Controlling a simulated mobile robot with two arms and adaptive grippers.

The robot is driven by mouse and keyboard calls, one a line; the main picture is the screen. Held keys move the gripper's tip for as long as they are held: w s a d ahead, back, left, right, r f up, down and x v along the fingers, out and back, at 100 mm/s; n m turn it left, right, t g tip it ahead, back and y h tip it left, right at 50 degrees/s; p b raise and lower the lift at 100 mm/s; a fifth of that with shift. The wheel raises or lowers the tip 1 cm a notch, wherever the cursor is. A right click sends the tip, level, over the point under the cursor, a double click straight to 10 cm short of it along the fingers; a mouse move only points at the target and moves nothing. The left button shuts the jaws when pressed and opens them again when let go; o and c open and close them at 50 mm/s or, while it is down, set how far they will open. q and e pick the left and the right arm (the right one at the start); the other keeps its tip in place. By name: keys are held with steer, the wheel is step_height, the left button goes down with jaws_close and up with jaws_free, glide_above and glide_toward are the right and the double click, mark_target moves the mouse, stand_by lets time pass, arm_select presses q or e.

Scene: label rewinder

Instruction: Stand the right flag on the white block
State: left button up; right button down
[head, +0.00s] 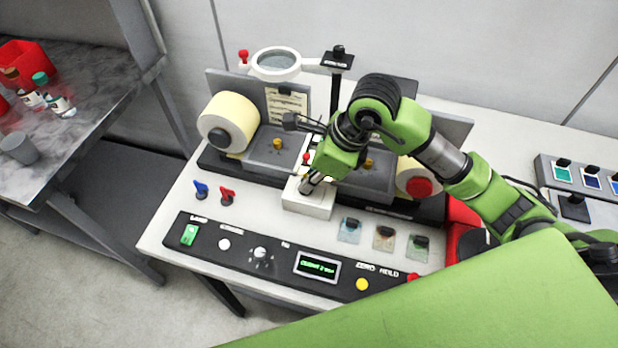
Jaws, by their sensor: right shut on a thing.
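My right gripper (312,186) reaches down from the right with its fingertips at the top of the white block (308,205). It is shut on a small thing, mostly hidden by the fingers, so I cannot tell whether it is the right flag. I cannot tell whether that thing touches the block. The block sits at the front middle of the machine, behind the control panel. A small blue piece (201,190) and a small red piece (227,195) with dark ends lie on the white table to the left. My left gripper is not in view.
The control panel (230,242) runs along the table's front. Three clear tinted plates with black knobs, one of them bluish (350,230), lie right of the block. A cream label roll (232,118) and a round magnifier (276,63) stand behind. Bare white table surrounds the blue and red pieces.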

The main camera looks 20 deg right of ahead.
steer(key=c, duration=2.2)
jaws_free()
steer(key=shift+f, duration=0.1)
steer(key=shift+r+p, duration=0.3)
steer(key=b+v, duration=0.2)
steer(key=v, duration=1)
steer(key=shift+a+f, duration=0.1)
